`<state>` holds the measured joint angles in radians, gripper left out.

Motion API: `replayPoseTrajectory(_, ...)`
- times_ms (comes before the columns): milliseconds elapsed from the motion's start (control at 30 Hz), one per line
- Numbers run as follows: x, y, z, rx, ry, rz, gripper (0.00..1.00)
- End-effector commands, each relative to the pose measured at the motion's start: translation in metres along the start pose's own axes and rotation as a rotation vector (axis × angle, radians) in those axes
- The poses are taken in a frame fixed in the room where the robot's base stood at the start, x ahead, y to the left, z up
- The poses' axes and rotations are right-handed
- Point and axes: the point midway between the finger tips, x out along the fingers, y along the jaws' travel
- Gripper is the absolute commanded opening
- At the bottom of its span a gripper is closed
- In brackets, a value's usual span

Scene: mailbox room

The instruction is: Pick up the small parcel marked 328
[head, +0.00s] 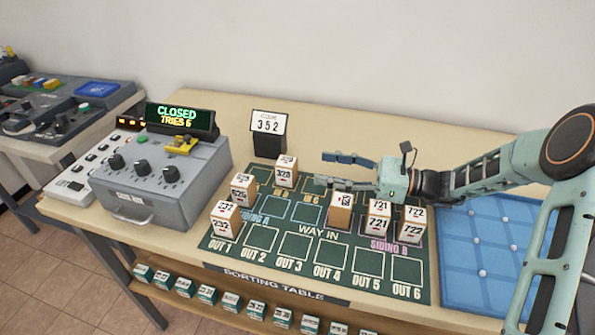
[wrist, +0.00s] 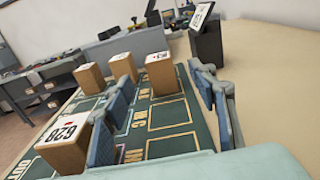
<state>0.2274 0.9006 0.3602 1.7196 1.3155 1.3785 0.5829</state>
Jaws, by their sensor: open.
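The small parcel that appears to be marked 328 (head: 286,174) stands upright at the back of the green sorting mat, its label small in the head view. My gripper (head: 320,170) is open and empty, low over the back of the mat to the right of this parcel, fingers pointing left at it. In the wrist view, what looks like the same parcel (wrist: 160,76) shows plain brown sides, ahead of and between the fingertips (wrist: 162,82), apart from them. Its number is unreadable there.
Other parcels stand on the mat: two at left (head: 243,190) (head: 225,219), one near the middle (head: 340,214), and 721 (head: 377,217) and 722 (head: 412,225) at right. A 352 card stand (head: 268,133) is behind. A grey control box (head: 165,185) stands left.

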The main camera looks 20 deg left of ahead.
Motion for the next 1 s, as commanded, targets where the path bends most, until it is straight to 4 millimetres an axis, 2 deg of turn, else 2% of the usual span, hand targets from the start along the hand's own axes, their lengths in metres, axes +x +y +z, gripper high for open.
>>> replayPoseTrajectory(167,0.009,0.001,-0.001,0.012,-0.024,-0.002,0.53)
replayPoseTrajectory(400,0.046,0.001,-0.001,0.011,-0.021,0.001,0.53)
replayPoseTrajectory(633,0.064,0.002,-0.001,0.010,-0.020,-0.001,0.53)
replayPoseTrajectory(900,0.103,0.005,-0.001,0.010,-0.020,0.001,0.53)
replayPoseTrajectory(1000,0.108,0.004,0.000,0.011,-0.019,-0.002,0.53)
